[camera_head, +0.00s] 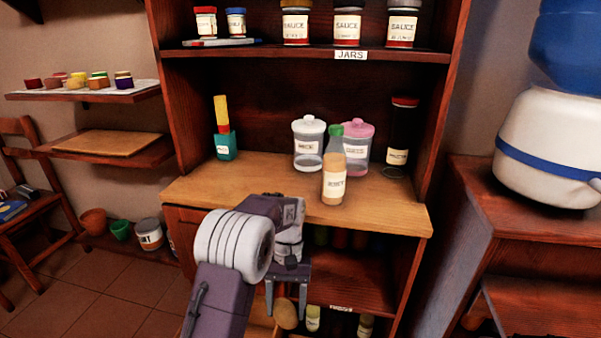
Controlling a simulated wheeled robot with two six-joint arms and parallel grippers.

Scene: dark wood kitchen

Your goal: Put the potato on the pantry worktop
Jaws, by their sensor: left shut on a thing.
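The potato (286,317) is a brown oval, partly hidden at its top by my left gripper (286,303). The gripper points down and is shut on the potato, in front of and below the front edge of the pantry worktop (225,190). The worktop is a light wood surface in the dark wood cabinet. My right gripper is not in view.
The left front part is bare. A shelf with sauce jars (348,27) is above.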

